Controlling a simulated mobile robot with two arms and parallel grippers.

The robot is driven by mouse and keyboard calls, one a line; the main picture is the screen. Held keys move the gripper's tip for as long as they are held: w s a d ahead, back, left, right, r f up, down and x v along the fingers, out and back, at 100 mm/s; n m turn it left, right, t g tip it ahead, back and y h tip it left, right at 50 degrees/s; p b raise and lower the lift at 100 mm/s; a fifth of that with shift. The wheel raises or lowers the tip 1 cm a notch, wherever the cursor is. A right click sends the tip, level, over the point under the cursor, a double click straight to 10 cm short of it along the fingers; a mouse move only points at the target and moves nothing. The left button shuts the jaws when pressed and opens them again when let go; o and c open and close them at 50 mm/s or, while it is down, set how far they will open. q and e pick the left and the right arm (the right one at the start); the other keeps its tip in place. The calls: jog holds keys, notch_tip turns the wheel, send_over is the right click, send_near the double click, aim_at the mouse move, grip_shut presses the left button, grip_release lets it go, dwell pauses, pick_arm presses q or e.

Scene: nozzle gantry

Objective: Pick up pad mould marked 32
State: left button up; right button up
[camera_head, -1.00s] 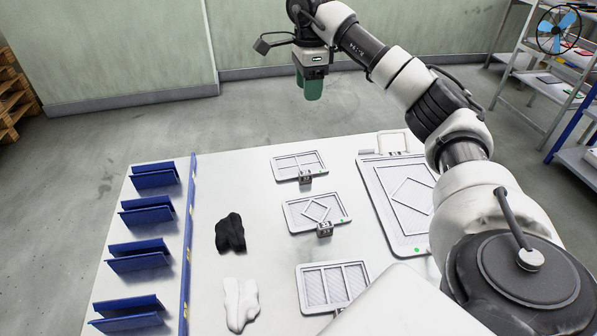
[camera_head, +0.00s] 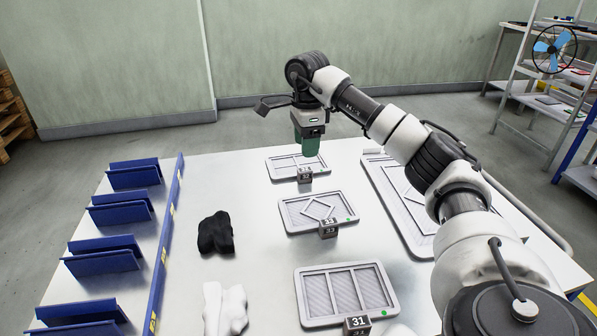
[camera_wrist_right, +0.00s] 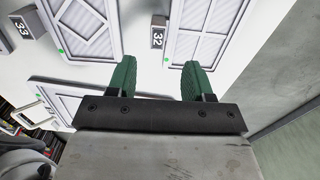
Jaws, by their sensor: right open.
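The pad mould marked 32 (camera_head: 283,168) is a light grey ribbed frame lying flat at the far end of the table. Its dark number tag (camera_head: 305,176) stands at its near edge; the 32 reads clearly in the right wrist view (camera_wrist_right: 158,33), beside the mould (camera_wrist_right: 200,32). My right gripper (camera_head: 309,146) has green fingers pointing down over the far part of this mould and partly hides it. In the right wrist view the fingers (camera_wrist_right: 158,66) are apart with nothing between them. My left gripper is not in view.
Mould 33 (camera_head: 300,222) and mould 31 (camera_head: 318,297) lie nearer on the white table. A larger frame (camera_head: 388,200) lies right, partly behind my arm. A black cloth (camera_head: 215,233), a white cloth (camera_head: 232,310) and blue racks (camera_head: 103,212) are left.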

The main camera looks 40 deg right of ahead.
aim_at(305, 169)
jog(key=f, duration=0.4)
jog(key=f+b, duration=0.1)
jog(key=f, duration=0.2)
jog(key=shift+a, duration=0.25)
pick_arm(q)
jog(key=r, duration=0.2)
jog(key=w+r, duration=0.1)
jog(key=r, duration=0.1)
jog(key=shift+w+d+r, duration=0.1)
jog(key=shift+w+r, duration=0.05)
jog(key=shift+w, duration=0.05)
pick_arm(e)
jog(key=shift+s, duration=0.1)
grip_shut()
